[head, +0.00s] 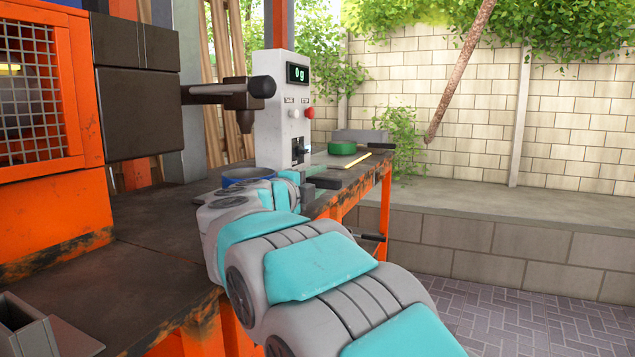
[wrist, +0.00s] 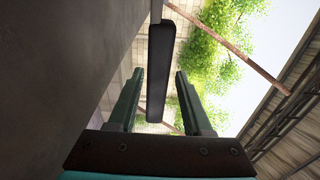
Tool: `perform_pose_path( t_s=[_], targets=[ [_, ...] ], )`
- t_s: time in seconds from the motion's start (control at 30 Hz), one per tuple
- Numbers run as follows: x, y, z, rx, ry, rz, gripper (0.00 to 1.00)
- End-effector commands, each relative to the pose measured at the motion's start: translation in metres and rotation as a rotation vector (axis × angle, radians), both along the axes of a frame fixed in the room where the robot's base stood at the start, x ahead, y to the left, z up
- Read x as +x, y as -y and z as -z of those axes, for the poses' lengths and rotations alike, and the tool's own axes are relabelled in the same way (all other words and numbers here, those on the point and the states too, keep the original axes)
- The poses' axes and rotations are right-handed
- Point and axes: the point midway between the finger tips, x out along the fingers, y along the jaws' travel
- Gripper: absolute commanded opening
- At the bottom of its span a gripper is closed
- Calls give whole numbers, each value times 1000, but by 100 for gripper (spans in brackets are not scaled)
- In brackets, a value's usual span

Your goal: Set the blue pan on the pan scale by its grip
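The blue pan (head: 244,175) sits on the dark bench at the foot of the pan scale; my arm hides its lower part. The white pan scale (head: 282,112) stands upright, its display reading 0 g. My gripper (head: 322,180) is low beside the scale, partly hidden by my own wrist. In the wrist view my gripper (wrist: 157,85) is open. A black rounded bar (wrist: 160,70), which looks like the pan's grip, shows between its two fingers, with gaps on both sides. I cannot tell whether the bar is between the fingertips or beyond them.
A black-knobbed lever (head: 262,87) juts from the orange machine (head: 45,200) near the scale. A green ring-shaped object (head: 342,148), a grey block (head: 360,136) and a yellow stick (head: 357,160) lie at the far bench end. The bench's front left top (head: 150,255) is mostly clear.

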Motion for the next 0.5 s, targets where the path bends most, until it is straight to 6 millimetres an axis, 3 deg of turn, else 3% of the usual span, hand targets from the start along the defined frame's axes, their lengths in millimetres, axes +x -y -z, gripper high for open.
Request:
perform_pose_path(
  t_s=[0.1, 0.37, 0.5],
  targets=[
    [0, 0, 0, 0, 0, 0, 62],
    [-1, -1, 1, 0, -1, 0, 62],
    [-13, -7, 1, -2, -2, -2, 62]
  ],
)
